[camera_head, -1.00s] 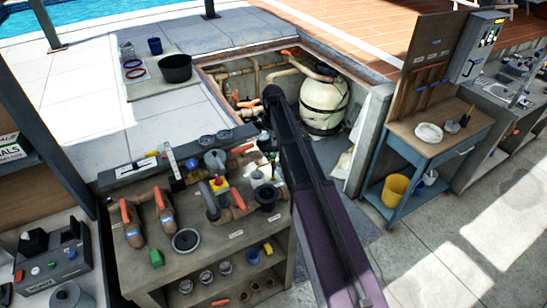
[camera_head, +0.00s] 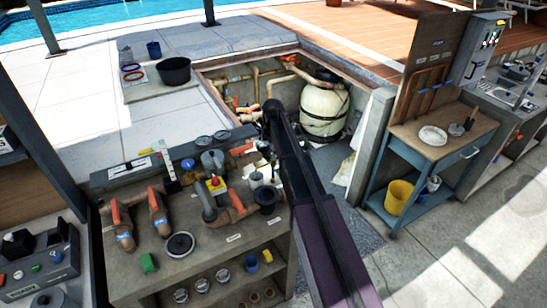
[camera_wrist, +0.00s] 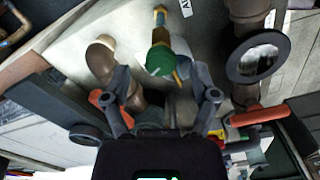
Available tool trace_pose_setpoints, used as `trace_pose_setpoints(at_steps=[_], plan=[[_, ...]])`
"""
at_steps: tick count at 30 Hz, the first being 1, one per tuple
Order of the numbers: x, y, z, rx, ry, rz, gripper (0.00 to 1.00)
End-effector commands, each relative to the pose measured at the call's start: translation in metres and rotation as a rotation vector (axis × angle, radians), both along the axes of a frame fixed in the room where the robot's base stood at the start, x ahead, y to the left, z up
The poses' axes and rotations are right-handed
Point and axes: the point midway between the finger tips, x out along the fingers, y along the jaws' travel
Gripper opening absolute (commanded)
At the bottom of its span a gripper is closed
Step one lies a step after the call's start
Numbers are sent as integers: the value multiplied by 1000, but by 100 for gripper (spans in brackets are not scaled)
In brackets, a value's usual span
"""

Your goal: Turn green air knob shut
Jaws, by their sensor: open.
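A round green knob (camera_wrist: 160,60) shows in the wrist view, at the top centre, on a narrow brass-coloured fitting. My gripper (camera_wrist: 166,88) is open, with its two dark fingers spread on the left and right below the knob. Nothing is held between the fingers. The knob lies ahead of the fingertips; I cannot tell how far apart they are, and no contact is clear. In the head view my arm hides most of that area, and I cannot make out the knob there.
A brown pipe elbow (camera_wrist: 101,58) stands left of the knob, and a black ring (camera_wrist: 257,57) lies right. Orange handles flank the fingers. In the head view, the workbench (camera_head: 217,259) carries pipe valves and jars. A pit with a cream tank (camera_head: 324,108) lies behind it.

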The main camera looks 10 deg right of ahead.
Motion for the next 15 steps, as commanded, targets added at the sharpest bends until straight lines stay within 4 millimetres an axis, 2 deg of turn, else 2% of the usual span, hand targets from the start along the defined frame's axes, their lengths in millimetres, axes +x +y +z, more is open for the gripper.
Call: trace_pose_setpoints(at_steps=[4,15], plan=[[0,0,-9,0,0,0,76],[0,0,-11,0,0,1,76]])
